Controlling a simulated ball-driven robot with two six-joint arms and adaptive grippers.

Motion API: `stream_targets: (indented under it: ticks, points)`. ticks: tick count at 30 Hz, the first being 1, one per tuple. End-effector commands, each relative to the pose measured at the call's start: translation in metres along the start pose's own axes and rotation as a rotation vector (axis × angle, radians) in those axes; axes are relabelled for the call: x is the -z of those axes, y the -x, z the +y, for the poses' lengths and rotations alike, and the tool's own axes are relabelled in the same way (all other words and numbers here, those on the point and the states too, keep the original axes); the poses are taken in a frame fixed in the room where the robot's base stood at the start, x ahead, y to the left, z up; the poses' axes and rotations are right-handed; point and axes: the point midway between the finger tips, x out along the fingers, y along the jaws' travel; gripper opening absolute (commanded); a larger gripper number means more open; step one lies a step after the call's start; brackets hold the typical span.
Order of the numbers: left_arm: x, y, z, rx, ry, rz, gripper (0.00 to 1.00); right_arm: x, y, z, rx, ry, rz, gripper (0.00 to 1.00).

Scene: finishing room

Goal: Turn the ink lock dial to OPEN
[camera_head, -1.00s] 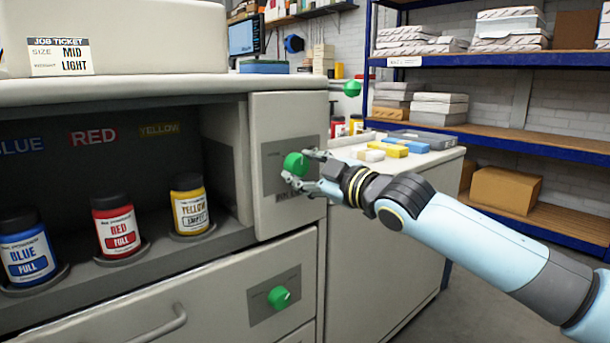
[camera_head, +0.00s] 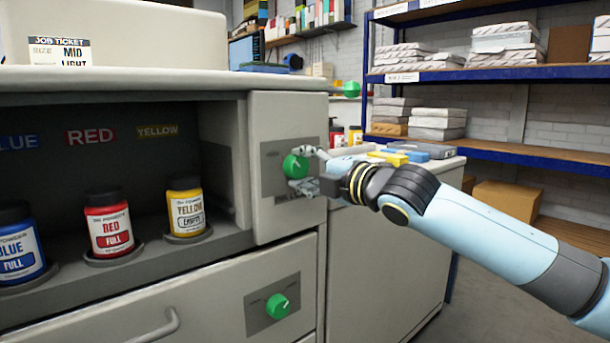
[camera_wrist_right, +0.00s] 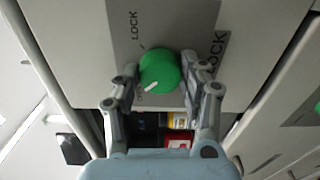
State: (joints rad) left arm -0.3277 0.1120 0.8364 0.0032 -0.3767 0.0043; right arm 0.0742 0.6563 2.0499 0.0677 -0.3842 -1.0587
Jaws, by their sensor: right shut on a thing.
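The ink lock dial (camera_head: 293,166) is a round green knob on a grey plate on the cabinet's front panel. It also shows in the right wrist view (camera_wrist_right: 160,68), where its white mark points to the lower left, toward small, partly hidden lettering. "LOCK" is printed on the plate above it. My right gripper (camera_head: 303,169) is at the dial, its two fingers on opposite sides of the knob, shut on it. In the right wrist view the gripper's fingers (camera_wrist_right: 164,77) flank the knob. My left gripper is out of view.
A second green dial (camera_head: 279,306) is on the drawer below, and a third green knob (camera_head: 351,89) shows behind the cabinet. Red (camera_head: 109,226) and yellow (camera_head: 186,210) jars stand in the open bay, with a blue jar (camera_head: 17,245) at left. A side counter stands behind my arm.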

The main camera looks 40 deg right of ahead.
Motion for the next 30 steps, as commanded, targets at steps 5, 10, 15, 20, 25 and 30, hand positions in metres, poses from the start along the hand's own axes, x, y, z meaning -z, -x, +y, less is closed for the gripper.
stream_targets:
  ticks: [5,10,15,20,25,30]
  points:
    - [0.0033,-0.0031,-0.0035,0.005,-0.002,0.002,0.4,0.0,0.0004,-0.0037,0.006,0.067,-0.001,0.11]
    - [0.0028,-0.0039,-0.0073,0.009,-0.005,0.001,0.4,0.0,0.0005,-0.0033,0.007,0.099,-0.001,0.11]
    - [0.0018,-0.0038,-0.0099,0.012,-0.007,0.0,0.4,-0.0001,0.0005,-0.0031,0.007,0.109,-0.001,0.11]
    - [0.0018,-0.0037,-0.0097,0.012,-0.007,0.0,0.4,-0.0002,0.0005,-0.003,0.007,0.109,-0.001,0.11]
    - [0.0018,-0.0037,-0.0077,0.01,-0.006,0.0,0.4,-0.0002,0.0005,-0.0031,0.007,0.109,-0.001,0.48]
    - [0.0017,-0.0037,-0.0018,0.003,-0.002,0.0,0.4,-0.0001,0.0003,-0.0019,0.005,0.109,-0.001,0.67]
